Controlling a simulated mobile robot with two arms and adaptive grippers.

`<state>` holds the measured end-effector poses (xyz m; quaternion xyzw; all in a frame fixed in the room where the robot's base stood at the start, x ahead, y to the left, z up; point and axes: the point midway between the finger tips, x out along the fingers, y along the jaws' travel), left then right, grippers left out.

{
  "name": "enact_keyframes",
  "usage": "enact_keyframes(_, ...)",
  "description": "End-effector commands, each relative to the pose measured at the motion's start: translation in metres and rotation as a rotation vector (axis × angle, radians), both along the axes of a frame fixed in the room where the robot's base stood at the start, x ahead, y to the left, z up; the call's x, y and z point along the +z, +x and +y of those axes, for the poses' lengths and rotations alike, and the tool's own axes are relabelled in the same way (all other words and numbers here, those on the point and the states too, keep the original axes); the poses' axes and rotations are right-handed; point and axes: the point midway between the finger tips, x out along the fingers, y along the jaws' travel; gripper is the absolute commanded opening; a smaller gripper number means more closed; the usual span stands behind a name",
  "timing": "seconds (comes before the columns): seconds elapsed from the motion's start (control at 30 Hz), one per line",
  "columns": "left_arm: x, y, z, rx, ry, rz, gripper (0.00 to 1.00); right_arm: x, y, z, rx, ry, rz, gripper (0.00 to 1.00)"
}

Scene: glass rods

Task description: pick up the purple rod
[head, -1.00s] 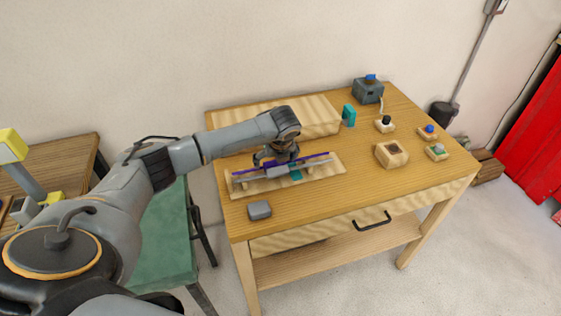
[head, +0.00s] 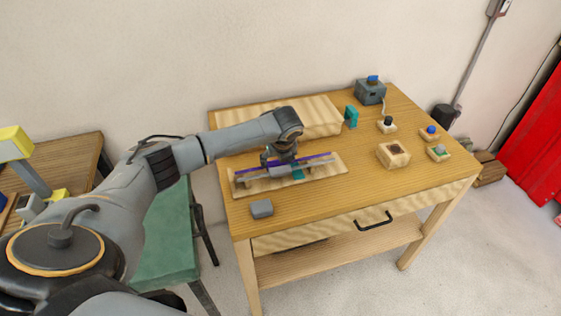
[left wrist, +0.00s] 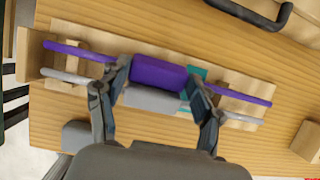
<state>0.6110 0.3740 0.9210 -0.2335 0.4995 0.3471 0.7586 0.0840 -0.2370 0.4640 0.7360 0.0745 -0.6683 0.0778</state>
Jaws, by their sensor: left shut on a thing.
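The purple rod (head: 317,157) lies lengthwise over a pale wooden rack (head: 336,169) on the table, beside a grey rod (head: 251,178). In the left wrist view the purple rod (left wrist: 160,77) has a thick middle part and thin ends. My left gripper (head: 283,158) is over the rack's middle. In the left wrist view its fingers (left wrist: 157,82) are shut on the thick part of the purple rod, one at each end. The grey rod (left wrist: 150,98) runs parallel, close to it. I cannot tell whether the purple rod still touches its supports. My right gripper is not in view.
A teal piece (head: 298,174) sits on the rack at its middle. A grey block (head: 261,208) lies in front of the rack. A long wooden box (head: 320,115) stands behind. Several small button boxes and a wooden block (head: 393,155) are at right.

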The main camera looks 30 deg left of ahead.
Motion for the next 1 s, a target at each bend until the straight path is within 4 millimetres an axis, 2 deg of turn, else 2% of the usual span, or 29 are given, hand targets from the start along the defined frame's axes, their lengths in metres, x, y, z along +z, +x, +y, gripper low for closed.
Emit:
enact_keyframes(0.03,-0.008,-0.004,0.001,0.001,0.001,0.015,0.33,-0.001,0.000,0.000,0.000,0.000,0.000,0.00)
enact_keyframes(0.17,-0.002,-0.005,0.001,0.001,0.001,0.017,0.33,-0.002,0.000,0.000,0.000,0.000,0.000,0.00)
enact_keyframes(0.37,0.027,-0.003,0.001,0.002,0.002,0.009,0.33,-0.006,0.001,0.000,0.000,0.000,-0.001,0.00)
enact_keyframes(0.47,0.041,-0.011,-0.011,-0.003,0.000,0.008,0.33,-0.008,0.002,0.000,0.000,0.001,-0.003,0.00)
enact_keyframes(0.7,0.089,-0.037,-0.046,-0.007,0.000,0.004,0.33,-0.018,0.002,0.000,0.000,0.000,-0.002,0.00)
enact_keyframes(0.9,0.109,-0.067,-0.083,-0.004,-0.001,0.005,0.33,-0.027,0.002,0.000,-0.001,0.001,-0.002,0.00)
enact_keyframes(1.0,0.116,-0.077,-0.095,-0.004,0.000,0.005,0.33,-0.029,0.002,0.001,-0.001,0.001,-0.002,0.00)
